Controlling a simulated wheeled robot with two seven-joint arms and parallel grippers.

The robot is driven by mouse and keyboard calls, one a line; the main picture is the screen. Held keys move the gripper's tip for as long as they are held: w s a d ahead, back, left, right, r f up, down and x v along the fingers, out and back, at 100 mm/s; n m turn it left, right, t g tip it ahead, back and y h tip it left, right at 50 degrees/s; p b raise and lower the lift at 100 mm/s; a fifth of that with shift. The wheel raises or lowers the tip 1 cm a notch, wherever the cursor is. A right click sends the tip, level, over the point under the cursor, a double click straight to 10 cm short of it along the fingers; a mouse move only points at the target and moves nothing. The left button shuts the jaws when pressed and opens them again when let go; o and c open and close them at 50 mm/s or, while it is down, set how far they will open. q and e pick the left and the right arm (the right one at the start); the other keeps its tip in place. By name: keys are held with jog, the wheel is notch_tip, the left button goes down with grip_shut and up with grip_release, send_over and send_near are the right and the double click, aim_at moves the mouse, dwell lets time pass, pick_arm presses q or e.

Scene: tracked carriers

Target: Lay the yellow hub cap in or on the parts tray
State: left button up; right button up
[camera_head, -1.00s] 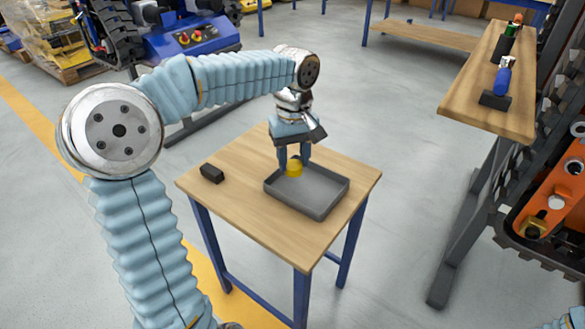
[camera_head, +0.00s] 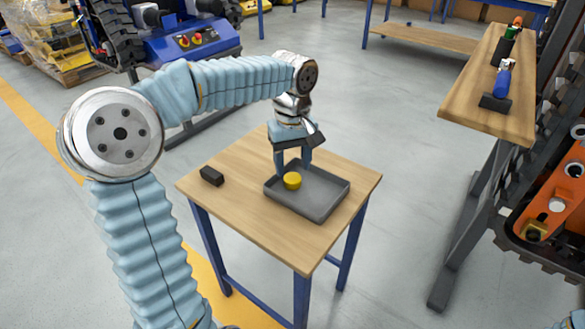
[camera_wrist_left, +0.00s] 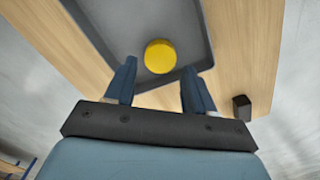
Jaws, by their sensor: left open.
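The yellow hub cap (camera_head: 292,181) lies in the grey parts tray (camera_head: 327,207), close to the tray's left corner in the head view. The hub cap also shows in the left wrist view (camera_wrist_left: 160,57), inside the tray (camera_wrist_left: 95,18) and beyond the fingertips. My left gripper (camera_head: 293,172) is over that side of the tray. Its fingers stand apart with nothing between them, as the left wrist view shows (camera_wrist_left: 158,76). My right gripper is not in either view.
The tray stands on a small wooden table (camera_head: 235,208) with blue legs. A black block (camera_head: 212,175) lies on the table left of the tray. A wooden shelf (camera_head: 490,107) at the right carries a blue bottle (camera_head: 502,82) and other items.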

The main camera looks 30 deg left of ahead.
aim_at(293, 177)
pick_arm(q)
notch_tip(293, 177, up, 9)
jog(key=p, duration=0.1)
